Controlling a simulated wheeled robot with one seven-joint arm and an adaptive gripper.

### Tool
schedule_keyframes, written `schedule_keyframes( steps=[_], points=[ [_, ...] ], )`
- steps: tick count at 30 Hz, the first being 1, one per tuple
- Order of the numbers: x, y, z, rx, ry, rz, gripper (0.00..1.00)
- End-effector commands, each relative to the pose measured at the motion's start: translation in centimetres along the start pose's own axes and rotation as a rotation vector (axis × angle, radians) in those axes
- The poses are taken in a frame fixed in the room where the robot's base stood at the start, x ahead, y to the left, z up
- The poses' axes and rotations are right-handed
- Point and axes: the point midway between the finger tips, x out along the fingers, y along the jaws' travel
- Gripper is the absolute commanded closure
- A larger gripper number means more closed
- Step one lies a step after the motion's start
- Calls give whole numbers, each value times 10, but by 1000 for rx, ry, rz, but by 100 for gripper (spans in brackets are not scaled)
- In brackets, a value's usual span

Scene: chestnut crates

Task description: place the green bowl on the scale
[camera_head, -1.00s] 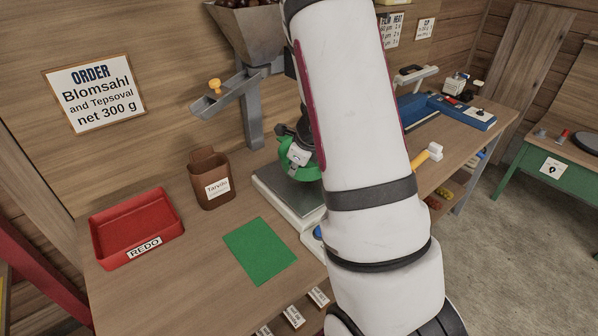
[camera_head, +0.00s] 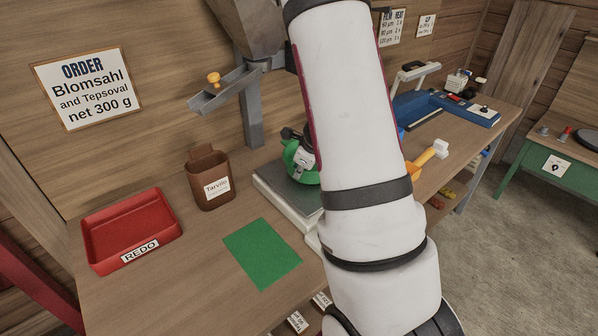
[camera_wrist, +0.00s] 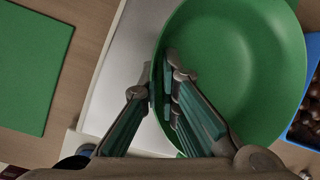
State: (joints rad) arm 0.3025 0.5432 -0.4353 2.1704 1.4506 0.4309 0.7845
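The green bowl (camera_wrist: 245,60) fills the right half of the wrist view and looks empty. My gripper (camera_wrist: 157,85) straddles its left rim, one finger inside and one outside, and looks shut on it. In the head view the bowl (camera_head: 301,165) shows beside my arm, over the scale (camera_head: 283,196); my arm hides part of both. The pale scale plate (camera_wrist: 133,62) lies under and left of the bowl in the wrist view. I cannot tell whether the bowl touches the plate.
A green mat (camera_head: 262,253) lies in front of the scale. A brown Tarvilo container (camera_head: 211,182) and a red REDO tray (camera_head: 130,228) stand left. A hopper chute (camera_head: 228,90) hangs behind. A blue container of brown chestnuts (camera_wrist: 307,120) is close right of the bowl.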

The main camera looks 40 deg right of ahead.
Motion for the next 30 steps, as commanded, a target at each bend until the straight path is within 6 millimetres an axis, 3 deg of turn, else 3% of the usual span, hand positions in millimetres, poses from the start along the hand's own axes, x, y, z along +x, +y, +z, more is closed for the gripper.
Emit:
schedule_keyframes(
  steps=[3,6,19,30],
  points=[
    [3,0,0,0,0,0,100],
    [2,0,-1,0,0,0,76],
    [-2,0,0,0,0,0,75],
    [-74,0,1,-3,-3,-1,75]
  ],
)
